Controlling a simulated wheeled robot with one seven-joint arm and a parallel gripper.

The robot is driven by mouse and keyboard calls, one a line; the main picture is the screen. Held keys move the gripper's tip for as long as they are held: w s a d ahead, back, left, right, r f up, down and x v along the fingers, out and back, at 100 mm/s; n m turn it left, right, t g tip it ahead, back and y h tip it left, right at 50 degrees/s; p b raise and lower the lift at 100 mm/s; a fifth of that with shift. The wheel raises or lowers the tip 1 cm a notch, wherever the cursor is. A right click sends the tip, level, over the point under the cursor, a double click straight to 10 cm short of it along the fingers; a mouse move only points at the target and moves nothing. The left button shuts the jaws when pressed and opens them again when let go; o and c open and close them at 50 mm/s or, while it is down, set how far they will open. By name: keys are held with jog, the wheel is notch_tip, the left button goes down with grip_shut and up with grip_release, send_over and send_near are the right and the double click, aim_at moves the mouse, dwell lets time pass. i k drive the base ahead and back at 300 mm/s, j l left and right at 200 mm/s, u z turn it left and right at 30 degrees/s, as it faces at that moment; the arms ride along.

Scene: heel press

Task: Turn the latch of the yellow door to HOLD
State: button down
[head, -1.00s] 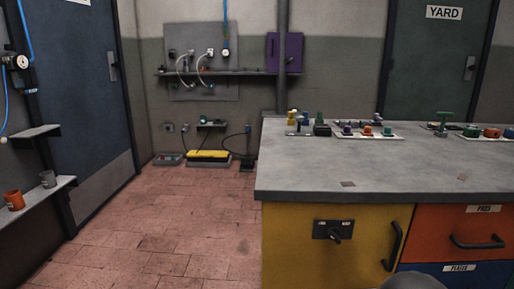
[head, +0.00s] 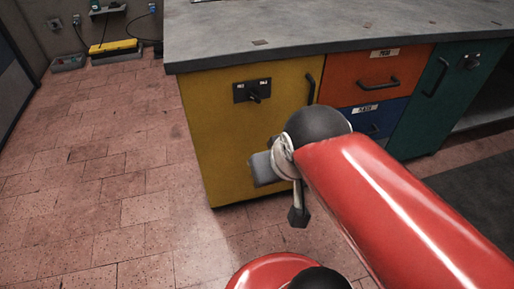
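The yellow door (head: 225,140) is the front of the left-hand cabinet under the grey counter, and it looks closed. Its latch (head: 257,95) is a dark knob on a black plate near the door's top. Two small white labels sit at the plate's upper left and upper right, too small to read surely. The knob's lever seems to point downward; its exact angle is unclear. My gripper (head: 281,190) is at the end of my red arm, low in front of the door and below and right of the latch, apart from it. Its fingers are not clearly shown.
A vertical bar handle (head: 311,90) is on the door's right side. The orange drawer (head: 375,75), blue drawer (head: 380,115) and teal door (head: 430,105) stand to the right. The grey counter (head: 300,40) overhangs above. The tiled floor (head: 110,190) at left is clear.

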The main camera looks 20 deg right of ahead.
aim_at(252, 94)
jog(key=k+l+u, duration=0.25)
jog(key=l, duration=0.3)
jog(key=k+l+u, duration=0.2)
jog(key=k+l, duration=0.3)
